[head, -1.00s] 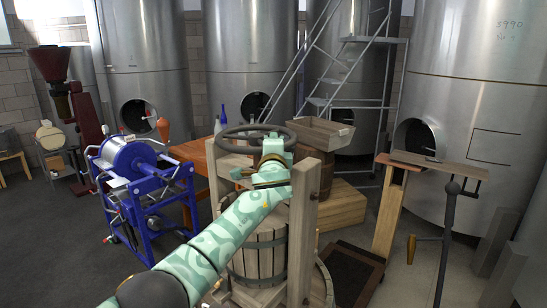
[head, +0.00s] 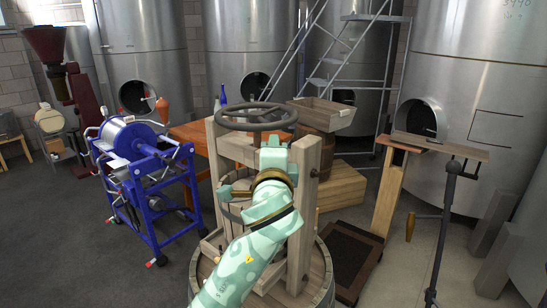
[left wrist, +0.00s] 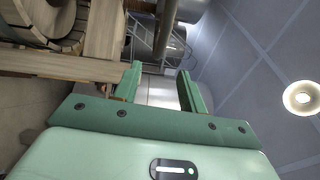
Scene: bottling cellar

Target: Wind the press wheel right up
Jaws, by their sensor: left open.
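The press wheel (head: 232,124) is a dark round handwheel with spokes, lying flat above the wooden press frame (head: 303,215). My left gripper (head: 273,148), pale green, is in front of the frame, just below the wheel's near right rim. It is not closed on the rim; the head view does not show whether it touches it. In the left wrist view the two fingers of my left gripper (left wrist: 161,85) stand apart with nothing between them. The wheel's screw and part of the slatted basket are hidden behind my arm and the frame. My right gripper is out of view.
A blue machine (head: 150,185) stands left of the press. A wooden hopper (head: 322,113) sits on a barrel behind it. A stand with a wooden board (head: 440,146) is at the right. Steel tanks (head: 250,50) line the back. Grey floor at left is clear.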

